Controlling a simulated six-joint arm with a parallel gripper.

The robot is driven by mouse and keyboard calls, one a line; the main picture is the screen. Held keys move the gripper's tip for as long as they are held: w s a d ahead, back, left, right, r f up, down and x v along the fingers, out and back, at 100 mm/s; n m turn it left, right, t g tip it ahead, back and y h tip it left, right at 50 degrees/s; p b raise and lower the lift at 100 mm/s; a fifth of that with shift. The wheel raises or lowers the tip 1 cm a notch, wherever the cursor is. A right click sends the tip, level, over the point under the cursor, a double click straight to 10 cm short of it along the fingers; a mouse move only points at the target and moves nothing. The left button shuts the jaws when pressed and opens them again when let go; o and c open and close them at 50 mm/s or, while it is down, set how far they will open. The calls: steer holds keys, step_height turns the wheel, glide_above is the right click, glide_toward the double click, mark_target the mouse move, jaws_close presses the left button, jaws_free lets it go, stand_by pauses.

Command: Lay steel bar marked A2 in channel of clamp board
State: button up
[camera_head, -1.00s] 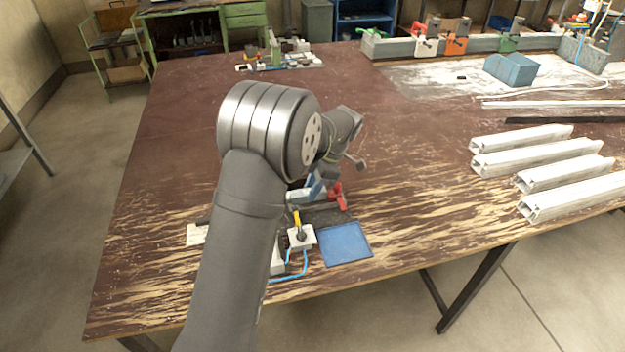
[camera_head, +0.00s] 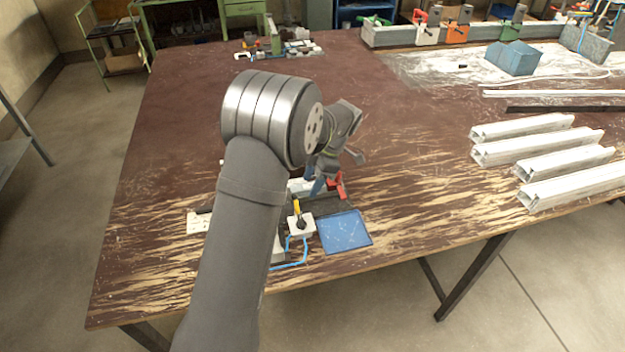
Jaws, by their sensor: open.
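My gripper (camera_head: 325,176) hangs from the bent wrist over the clamp board (camera_head: 325,205) near the table's front. Its jaws are open, but the fingertips are small and partly covered by my wrist. The board carries a red clamp (camera_head: 338,184) and a yellow-handled clamp on a white block (camera_head: 301,225). My forearm hides much of the board, and its channel cannot be made out. No bar with a readable A2 mark shows. I cannot tell whether a steel bar lies beneath the gripper or behind my arm.
A blue tray or mat (camera_head: 343,231) lies right of the white block. Several pale hollow profiles (camera_head: 540,155) lie at the right, with a dark bar (camera_head: 565,108) beyond them. A blue box (camera_head: 511,58) and coloured clamps stand farther back. The table's middle is clear.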

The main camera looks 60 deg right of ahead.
steer(key=v, duration=1.7)
steer(key=shift+r, duration=0.2)
steer(key=x, duration=1.7)
steer(key=shift+f, duration=0.15)
steer(key=shift+r, duration=0.55)
